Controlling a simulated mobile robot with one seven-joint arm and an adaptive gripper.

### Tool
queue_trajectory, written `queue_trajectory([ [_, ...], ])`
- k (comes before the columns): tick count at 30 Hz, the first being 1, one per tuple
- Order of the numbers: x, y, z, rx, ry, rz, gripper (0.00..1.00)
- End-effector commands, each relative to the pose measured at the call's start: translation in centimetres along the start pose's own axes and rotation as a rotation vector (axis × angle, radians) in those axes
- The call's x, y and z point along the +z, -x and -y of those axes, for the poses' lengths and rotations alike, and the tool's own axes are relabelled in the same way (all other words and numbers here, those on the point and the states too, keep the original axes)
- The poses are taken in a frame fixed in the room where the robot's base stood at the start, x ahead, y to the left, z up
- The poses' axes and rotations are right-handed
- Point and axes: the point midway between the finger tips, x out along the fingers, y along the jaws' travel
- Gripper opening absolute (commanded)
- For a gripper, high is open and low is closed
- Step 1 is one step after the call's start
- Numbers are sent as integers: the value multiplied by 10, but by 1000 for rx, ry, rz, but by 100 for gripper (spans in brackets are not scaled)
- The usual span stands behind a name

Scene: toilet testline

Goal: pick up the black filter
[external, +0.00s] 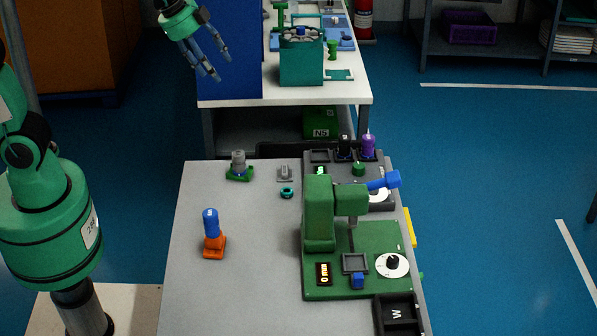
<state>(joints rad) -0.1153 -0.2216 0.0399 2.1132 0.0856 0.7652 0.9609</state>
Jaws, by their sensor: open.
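A small black upright piece (344,147), which looks like the black filter, stands at the back of the grey table beside a similar purple piece (368,146). Its lower part is partly hidden, and I cannot make out its exact shape. My gripper (221,67) is at the upper left of the external view, fingers spread and pointing down to the right. It is open and empty, well apart from the black piece and in front of a blue panel.
A green machine (320,213) with a blue lever (384,181) stands at the right of the table (262,285). An orange-and-blue piece (213,233) and a green-based grey piece (239,166) stand left. The table's front middle is clear. A white bench (235,94) stands behind.

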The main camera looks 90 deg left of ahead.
Motion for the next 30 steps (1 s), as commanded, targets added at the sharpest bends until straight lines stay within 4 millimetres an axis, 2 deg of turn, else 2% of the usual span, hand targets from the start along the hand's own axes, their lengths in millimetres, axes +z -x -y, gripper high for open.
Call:
queue_trajectory([
  [3, -6, -22, 28, 2, -109, 15, 56],
  [8, -12, -54, 63, 5, -264, 33, 56],
  [17, -17, -121, 123, 18, -553, 63, 56],
  [30, -6, -239, 195, 58, -978, 97, 56],
])
